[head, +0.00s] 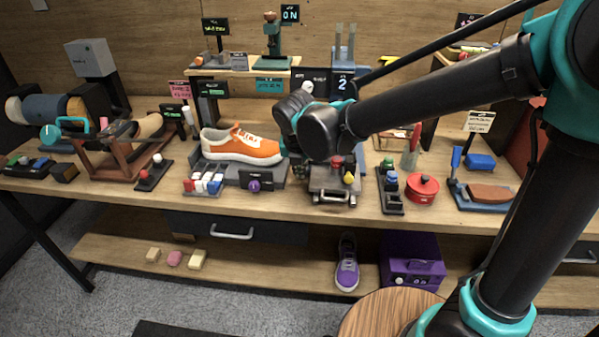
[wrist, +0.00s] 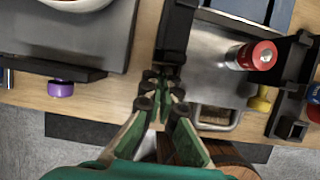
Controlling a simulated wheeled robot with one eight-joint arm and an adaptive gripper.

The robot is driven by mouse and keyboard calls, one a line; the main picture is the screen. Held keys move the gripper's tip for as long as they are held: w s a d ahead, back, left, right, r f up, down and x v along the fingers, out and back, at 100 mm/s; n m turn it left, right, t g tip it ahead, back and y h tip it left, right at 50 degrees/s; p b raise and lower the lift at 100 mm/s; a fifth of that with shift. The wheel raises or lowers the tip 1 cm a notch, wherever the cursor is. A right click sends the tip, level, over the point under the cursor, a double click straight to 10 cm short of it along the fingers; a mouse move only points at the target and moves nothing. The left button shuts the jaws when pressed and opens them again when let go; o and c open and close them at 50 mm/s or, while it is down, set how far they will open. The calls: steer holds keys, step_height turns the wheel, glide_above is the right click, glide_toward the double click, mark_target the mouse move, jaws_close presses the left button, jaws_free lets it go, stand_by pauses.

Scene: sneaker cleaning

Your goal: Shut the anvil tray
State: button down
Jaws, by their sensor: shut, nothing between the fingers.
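What I take to be the anvil tray (wrist: 205,78) is a grey metal plate with a bar handle (wrist: 217,123) at its front, close to the table's front edge. It also shows in the head view (head: 322,184), below my wrist, partly hidden at the back. A red-topped can and a yellow knob stand on or beside its right part; I cannot tell how far it is pulled out. My gripper (wrist: 164,82) is shut and empty, just left of the tray and its handle in the wrist view. In the head view my arm hides the fingers.
An orange sneaker (head: 241,145) sits on a stand to the left, with a purple knob (head: 254,186) at its front. A black holder with bottles (head: 391,190) and a red pot (head: 422,188) stand to the right. A round wooden stool top (head: 378,315) is in front below.

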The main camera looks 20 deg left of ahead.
steer(key=w, duration=0.3)
steer(key=w+a, duration=0.1)
steer(key=w, duration=0.1)
steer(key=w+a, duration=0.1)
steer(key=w, duration=0.2)
steer(key=shift+w, duration=0.3)
